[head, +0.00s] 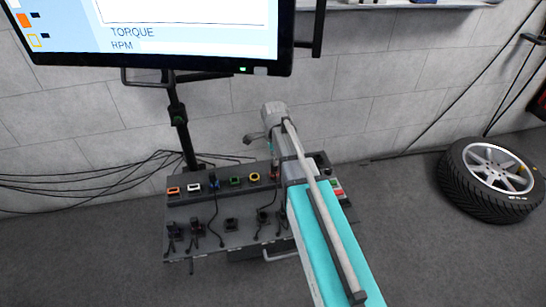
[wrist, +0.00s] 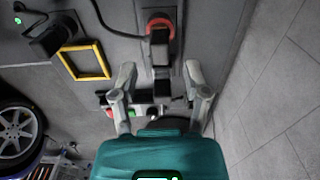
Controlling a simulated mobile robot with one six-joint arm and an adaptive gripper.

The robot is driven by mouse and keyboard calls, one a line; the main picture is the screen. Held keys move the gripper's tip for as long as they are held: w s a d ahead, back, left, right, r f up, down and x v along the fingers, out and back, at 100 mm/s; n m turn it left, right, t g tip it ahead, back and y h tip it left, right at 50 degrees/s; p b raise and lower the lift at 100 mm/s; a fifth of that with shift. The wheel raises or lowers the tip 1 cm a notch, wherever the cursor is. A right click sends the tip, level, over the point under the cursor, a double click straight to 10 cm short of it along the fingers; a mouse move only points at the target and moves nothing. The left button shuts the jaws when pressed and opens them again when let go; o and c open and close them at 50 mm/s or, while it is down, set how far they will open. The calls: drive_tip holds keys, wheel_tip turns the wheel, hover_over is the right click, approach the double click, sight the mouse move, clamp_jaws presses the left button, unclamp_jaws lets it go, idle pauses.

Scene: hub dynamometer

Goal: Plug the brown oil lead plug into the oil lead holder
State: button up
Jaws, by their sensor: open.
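In the wrist view my gripper (wrist: 161,78) is open, one grey finger at each side, with no object clearly held between the fingers. A red-ringed round socket (wrist: 160,24) with a black plug body (wrist: 160,48) in it lies just beyond the fingertips, in line with the gap. I cannot make out a brown colour on any plug, so I cannot tell which is the oil lead plug or its holder. In the head view my arm covers the right part of the panel, and the fingers cannot be made out.
A dark panel (head: 232,240) bears a row of coloured sockets, including orange (head: 173,190), white (head: 194,187), green (head: 235,181) and yellow (head: 255,176). Several black plugs with leads sit in front of them. A monitor (head: 180,30) hangs above. A wheel (head: 492,180) lies at right.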

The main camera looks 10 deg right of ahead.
sight(274, 173)
drive_tip(key=shift+f+b, duration=2.25)
drive_tip(key=shift+f, duration=0.3)
clamp_jaws()
drive_tip(key=shift+r, duration=0.1)
drive_tip(key=shift+r+p, duration=0.5)
drive_tip(key=shift+p, duration=0.1)
drive_tip(key=shift+r+p, duration=0.35)
drive_tip(key=shift+r+p, duration=1.05)
drive_tip(key=shift+r, duration=0.1)
